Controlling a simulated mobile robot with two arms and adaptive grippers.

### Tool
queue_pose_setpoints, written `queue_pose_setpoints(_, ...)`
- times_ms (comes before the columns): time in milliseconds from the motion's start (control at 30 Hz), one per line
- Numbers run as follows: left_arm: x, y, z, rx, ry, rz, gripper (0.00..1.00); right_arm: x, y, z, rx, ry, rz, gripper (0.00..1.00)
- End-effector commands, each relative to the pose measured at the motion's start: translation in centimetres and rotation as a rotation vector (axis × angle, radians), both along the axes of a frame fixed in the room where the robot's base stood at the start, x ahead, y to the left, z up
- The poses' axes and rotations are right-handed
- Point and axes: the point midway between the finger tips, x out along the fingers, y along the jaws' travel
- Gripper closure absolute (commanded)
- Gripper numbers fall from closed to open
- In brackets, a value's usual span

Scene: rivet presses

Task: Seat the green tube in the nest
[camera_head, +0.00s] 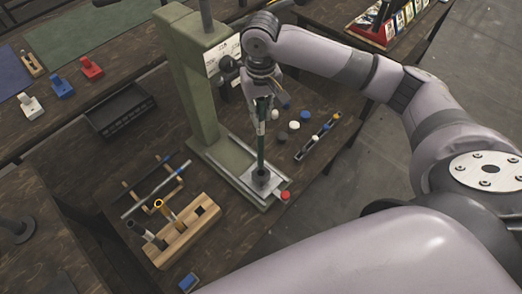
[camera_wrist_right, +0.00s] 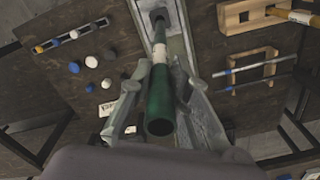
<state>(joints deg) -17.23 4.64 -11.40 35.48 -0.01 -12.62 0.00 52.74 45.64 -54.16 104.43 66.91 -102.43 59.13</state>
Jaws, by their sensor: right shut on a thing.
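The green tube (camera_head: 261,143) stands close to upright over the press base. My right gripper (camera_head: 262,101) is shut on its upper part. In the right wrist view the tube (camera_wrist_right: 160,108) lies between the two fingers, with a pale band partway along it. The nest (camera_head: 260,179) is a dark round socket on the metal plate of the green press. It also shows in the right wrist view (camera_wrist_right: 158,15). The tube's lower end meets the nest's mouth in the picture; I cannot tell whether it is inside. My left gripper is not in view.
The press column (camera_head: 190,80) stands close left of my right gripper. A red button (camera_head: 285,196) is at the plate's front corner. A wooden rack (camera_head: 184,232) holds tubes at front left. A strip with coloured caps (camera_head: 318,137) and loose caps lie to the right.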

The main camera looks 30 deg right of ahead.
Motion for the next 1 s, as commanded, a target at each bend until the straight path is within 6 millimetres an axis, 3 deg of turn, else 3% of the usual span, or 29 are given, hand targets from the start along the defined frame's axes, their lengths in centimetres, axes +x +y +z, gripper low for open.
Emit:
queue_pose_setpoints(100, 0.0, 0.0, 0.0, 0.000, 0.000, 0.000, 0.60, -0.1, 0.0, -2.2, -0.001, 0.004, 0.000, 1.00)
queue_pose_setpoints(600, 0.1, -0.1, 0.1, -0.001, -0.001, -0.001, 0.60, -0.1, -0.1, -8.7, -0.002, 0.001, 0.000, 1.00)
queue_pose_setpoints(1000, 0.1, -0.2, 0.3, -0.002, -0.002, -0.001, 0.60, -0.1, 0.0, -9.3, 0.000, 0.001, 0.000, 1.00)
